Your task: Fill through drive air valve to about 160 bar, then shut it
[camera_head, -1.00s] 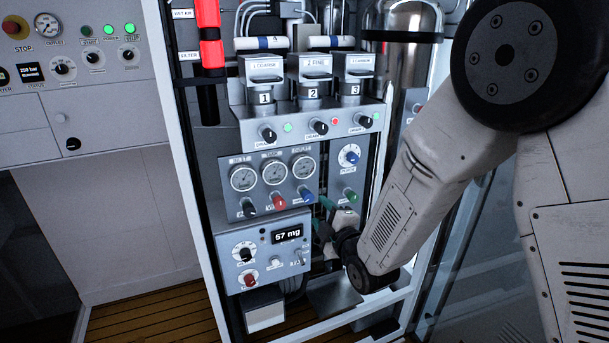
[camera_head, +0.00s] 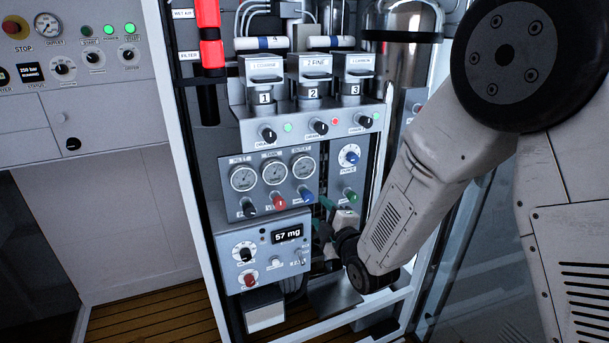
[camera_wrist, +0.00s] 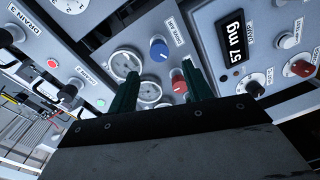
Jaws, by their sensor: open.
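The gauge panel (camera_head: 228,198) carries three round gauges in a row, with a black, a red (camera_head: 278,199) and a blue knob (camera_head: 305,194) below them. In the wrist view, lettering beside the blue knob (camera_wrist: 158,50) seems to read "DRIVE AIR". My gripper (camera_wrist: 158,70) is open and empty, its two teal fingers spread toward this panel. The blue knob shows in the gap just beyond the fingertips, and no contact is visible. The red knob (camera_wrist: 178,82) is beside the right finger. Two gauges (camera_wrist: 125,62) show in part; their needles are too small to read.
Below is a box with a display (camera_head: 287,234) reading "57 mg" and several knobs. A small panel with a blue-and-white dial (camera_head: 349,155) and a green knob (camera_head: 350,195) is to the right. Filter housings (camera_head: 312,92) stand above. Cabinet frame posts edge the space.

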